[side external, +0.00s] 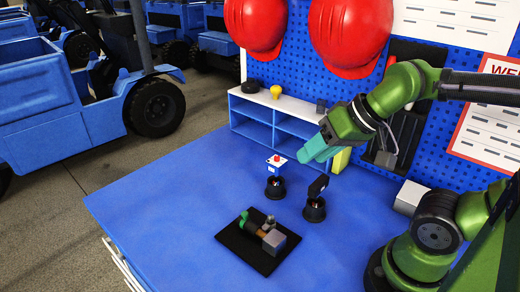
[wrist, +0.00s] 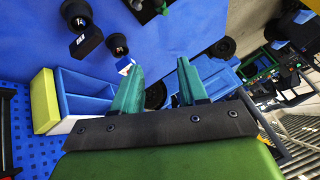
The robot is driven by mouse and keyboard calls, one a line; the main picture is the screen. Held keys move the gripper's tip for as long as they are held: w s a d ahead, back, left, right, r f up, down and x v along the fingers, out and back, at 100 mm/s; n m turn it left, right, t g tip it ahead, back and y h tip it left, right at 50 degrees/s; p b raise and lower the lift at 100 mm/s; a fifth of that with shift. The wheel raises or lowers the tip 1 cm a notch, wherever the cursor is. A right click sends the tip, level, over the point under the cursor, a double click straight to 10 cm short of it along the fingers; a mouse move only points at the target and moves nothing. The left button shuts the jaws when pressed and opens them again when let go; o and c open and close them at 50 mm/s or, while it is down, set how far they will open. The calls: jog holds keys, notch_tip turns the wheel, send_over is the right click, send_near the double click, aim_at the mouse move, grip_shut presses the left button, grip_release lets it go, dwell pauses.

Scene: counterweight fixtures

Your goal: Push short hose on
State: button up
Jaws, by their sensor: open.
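A small fixture lies on a black plate (side external: 238,241) on the blue table. It has a grey block (side external: 274,241), a copper-brown piece (side external: 261,233), a green piece (side external: 243,220) and dark cylindrical parts. I cannot tell which part is the short hose. Part of the fixture, with its green piece (wrist: 160,7), shows at the top edge of the wrist view. My gripper (side external: 316,150) is raised, behind and right of the fixture and well apart from it. Its teal fingers (wrist: 160,65) are spread in the wrist view, with nothing between them.
Two round black bases stand between the fixture and shelf: one (side external: 275,188) under a white-blue box with a red top, another (side external: 314,210) under a tilted black block. A shelf (side external: 270,121) stands at the back, below red helmets (side external: 352,32). The table's left side is clear.

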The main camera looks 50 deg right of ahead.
jog(key=shift+o, duration=0.2)
jog(key=n+g+h, duration=0.2)
jog(key=n+g, duration=0.5)
jog(key=n, duration=0.2)
send_over(245, 213)
notch_tip(245, 213, down, 2)
notch_tip(245, 213, down, 17)
jog(key=shift+r, duration=0.15)
grip_shut()
